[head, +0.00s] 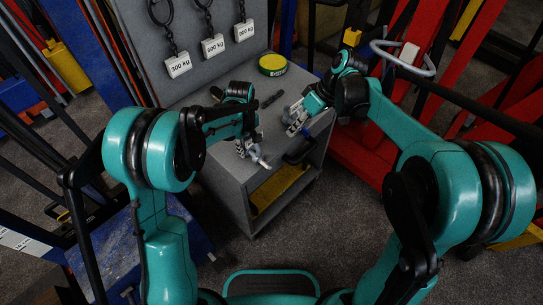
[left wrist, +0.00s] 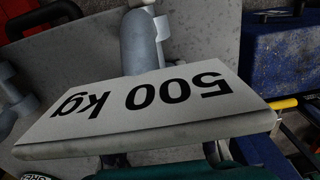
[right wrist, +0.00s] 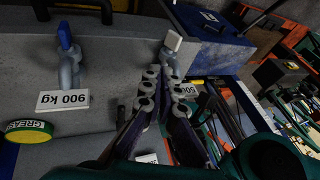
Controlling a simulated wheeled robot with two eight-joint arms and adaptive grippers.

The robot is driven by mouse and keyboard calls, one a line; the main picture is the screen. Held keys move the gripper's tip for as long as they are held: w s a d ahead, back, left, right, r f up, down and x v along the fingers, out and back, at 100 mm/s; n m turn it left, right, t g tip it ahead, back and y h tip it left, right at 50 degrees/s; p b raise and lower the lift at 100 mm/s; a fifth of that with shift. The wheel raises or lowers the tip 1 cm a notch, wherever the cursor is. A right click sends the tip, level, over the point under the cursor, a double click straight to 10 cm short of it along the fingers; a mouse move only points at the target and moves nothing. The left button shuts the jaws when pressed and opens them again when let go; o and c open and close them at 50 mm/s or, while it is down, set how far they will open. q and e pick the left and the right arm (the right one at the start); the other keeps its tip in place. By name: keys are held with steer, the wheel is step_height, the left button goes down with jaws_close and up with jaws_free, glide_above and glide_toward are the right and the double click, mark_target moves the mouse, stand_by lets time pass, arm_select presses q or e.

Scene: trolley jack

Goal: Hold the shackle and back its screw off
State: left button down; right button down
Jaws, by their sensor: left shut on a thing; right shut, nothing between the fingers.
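A grey shackle (left wrist: 140,45) stands behind a pale 500 kg plate (left wrist: 140,105) in the left wrist view. Its white screw end (right wrist: 173,41) shows in the right wrist view, and at the front of the cart top in the head view (head: 264,162). My left gripper (head: 246,149) is shut on the shackle; the plate hides its fingertips in the left wrist view. My right gripper (head: 293,125) is shut and empty, to the right of the shackle. In the right wrist view its fingertips (right wrist: 164,85) point towards the white screw end; contact cannot be told.
Another shackle (right wrist: 68,65) with a blue end and a 900 kg plate (right wrist: 63,100) is nearby. A green-yellow grease tin (head: 272,65) stands on the cart top (head: 215,155). Weight plates hang on chains from the grey back panel (head: 137,35). Red frames (head: 385,135) stand right.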

glide_toward(265, 164)
step_height(265, 164, down, 6)
steer(key=w+a, duration=0.2)
steer(key=shift+s+a+f+n, duration=0.2)
steer(key=shift+s+f+n, duration=0.1)
steer(key=shift+s+n, duration=0.15)
steer(key=shift+s, duration=0.1)
steer(key=shift+s+a+t+h, duration=0.1)
steer(key=shift+a+t+h, duration=0.05)
steer(key=shift+t+h, duration=0.35)
steer(key=shift+s+a+r+n+t+h, duration=0.15)
steer(key=shift+n+t+h, duration=0.1)
steer(key=shift+t+h, duration=0.2)
steer(key=shift+s+a+t+h, duration=0.25)
steer(key=shift+s+t+h, duration=0.05)
steer(key=shift+t+h, duration=0.05)
stand_by(1.3)
steer(key=shift+s+a+n+t+h, duration=0.2)
steer(key=shift+a+t+h, duration=0.05)
steer(key=shift+t+h, duration=0.35)
steer(key=shift+s+a+n+t+h, duration=0.2)
steer(key=shift+s+t+h, duration=0.05)
steer(key=shift+t+h, duration=0.35)
stand_by(2.8)
